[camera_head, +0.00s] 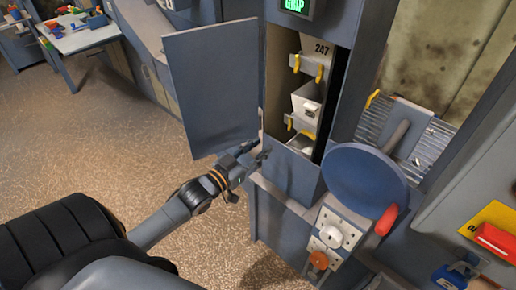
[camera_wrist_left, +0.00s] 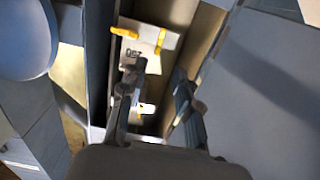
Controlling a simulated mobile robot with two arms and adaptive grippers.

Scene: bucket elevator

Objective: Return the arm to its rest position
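My left arm reaches in from the left in the head view. Its gripper (camera_head: 250,158) is at the lower front of the bucket elevator cabinet (camera_head: 295,173), below the swung-open door (camera_head: 211,84). In the left wrist view the gripper (camera_wrist_left: 158,82) has its two fingers apart, with nothing seen held between them. The fingers point toward the open shaft. A pale bucket plate with yellow clips (camera_wrist_left: 148,38) shows beyond the fingertips. In the head view, pale buckets (camera_head: 306,101) with yellow clips hang inside the shaft, one marked 247. My right gripper is not in view.
A round blue disc (camera_head: 365,181) with a red handle (camera_head: 386,220) stands right of the shaft, above a control panel (camera_head: 331,236). A ribbed metal tray (camera_head: 433,140) is at the right. Open floor (camera_head: 115,145) lies left of the arm.

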